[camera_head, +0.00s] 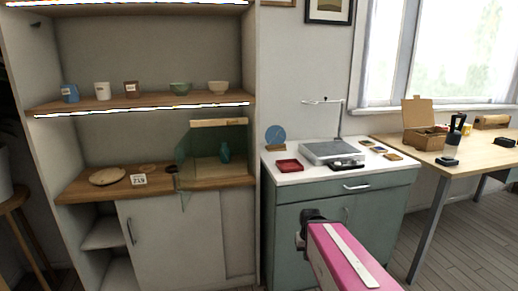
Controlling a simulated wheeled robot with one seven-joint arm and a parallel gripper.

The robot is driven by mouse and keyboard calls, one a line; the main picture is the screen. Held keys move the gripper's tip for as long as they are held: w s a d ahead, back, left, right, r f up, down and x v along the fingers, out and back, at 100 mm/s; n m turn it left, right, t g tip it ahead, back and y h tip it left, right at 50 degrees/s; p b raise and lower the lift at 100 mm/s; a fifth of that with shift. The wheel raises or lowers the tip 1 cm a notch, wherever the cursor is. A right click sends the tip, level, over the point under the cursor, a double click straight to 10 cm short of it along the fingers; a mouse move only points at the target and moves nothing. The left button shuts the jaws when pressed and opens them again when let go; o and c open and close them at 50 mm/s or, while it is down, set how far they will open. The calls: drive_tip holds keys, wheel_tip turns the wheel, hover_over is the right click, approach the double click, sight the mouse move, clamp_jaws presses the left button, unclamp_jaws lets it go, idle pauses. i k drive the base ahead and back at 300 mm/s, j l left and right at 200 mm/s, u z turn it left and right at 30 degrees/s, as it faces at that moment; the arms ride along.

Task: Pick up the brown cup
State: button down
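A small brown cup (131,88) with a pale label stands upright on the lit upper wooden shelf (155,102) at the left. A white cup (102,91) is just left of it and a green bowl (180,88) is to its right. My pink arm comes in from the bottom right. The dark end at my gripper (309,226) is in front of the green cabinet, low and well to the right of the cup, far from it. Its fingers are too small and dark to read, and I see nothing clearly held.
A blue cup (70,92) and a cream bowl (218,87) share the shelf. Below are a wooden plate (107,176) and a greenish glass case (218,155). A green cabinet (330,222) with a white top and a wooden desk (462,158) stand at the right.

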sight(132, 88)
drive_tip(key=k+j, duration=0.1)
drive_tip(key=j, duration=0.4)
drive_tip(key=k+j, duration=0.1)
drive_tip(key=j, duration=0.45)
drive_tip(key=k+j, duration=0.1)
drive_tip(key=j, duration=0.4)
drive_tip(key=k+j, duration=0.1)
drive_tip(key=j, duration=0.4)
drive_tip(key=k+j, duration=0.1)
drive_tip(key=j, duration=0.4)
drive_tip(key=z, duration=0.05)
